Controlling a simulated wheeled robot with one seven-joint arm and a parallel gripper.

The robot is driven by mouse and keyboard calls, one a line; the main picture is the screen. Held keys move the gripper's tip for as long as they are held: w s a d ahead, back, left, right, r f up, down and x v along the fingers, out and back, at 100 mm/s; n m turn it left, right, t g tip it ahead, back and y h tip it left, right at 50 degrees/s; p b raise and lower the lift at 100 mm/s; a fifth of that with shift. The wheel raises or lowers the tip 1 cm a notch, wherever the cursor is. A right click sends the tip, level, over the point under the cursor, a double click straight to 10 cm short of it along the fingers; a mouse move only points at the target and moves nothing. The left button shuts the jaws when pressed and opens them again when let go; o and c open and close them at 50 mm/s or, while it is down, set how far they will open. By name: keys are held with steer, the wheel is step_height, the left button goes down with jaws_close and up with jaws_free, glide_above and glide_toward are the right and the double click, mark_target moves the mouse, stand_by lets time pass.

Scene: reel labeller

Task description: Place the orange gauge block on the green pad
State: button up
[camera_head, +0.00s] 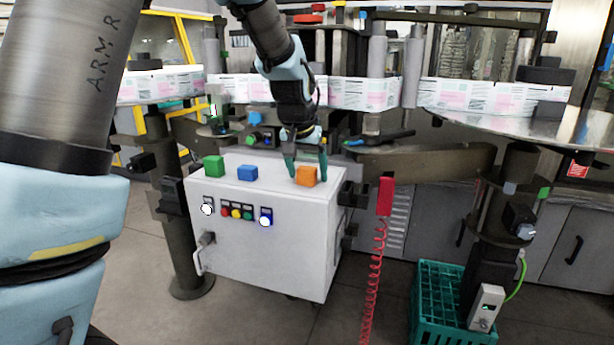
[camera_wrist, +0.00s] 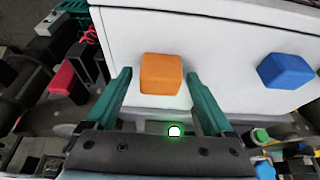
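The orange gauge block (camera_head: 306,176) sits on the white top of the machine box, near its right end. It also shows in the wrist view (camera_wrist: 161,74). My gripper (camera_head: 307,168) is over the block, pointing down. In the wrist view my two green fingers (camera_wrist: 157,78) are spread, with a gap on each side of the block. A green block-like piece (camera_head: 213,166) stands at the left of the same top. I see no clearly flat green pad; whether this piece is the pad, I cannot tell.
A blue block (camera_head: 247,173) stands between the green and orange pieces, also in the wrist view (camera_wrist: 286,71). The white box (camera_head: 265,248) has buttons on its front. A red coiled cable (camera_head: 377,270) hangs at right. A green crate (camera_head: 437,300) stands on the floor.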

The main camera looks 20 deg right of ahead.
jaws_close()
stand_by(0.5)
steer(key=shift+r, duration=0.1)
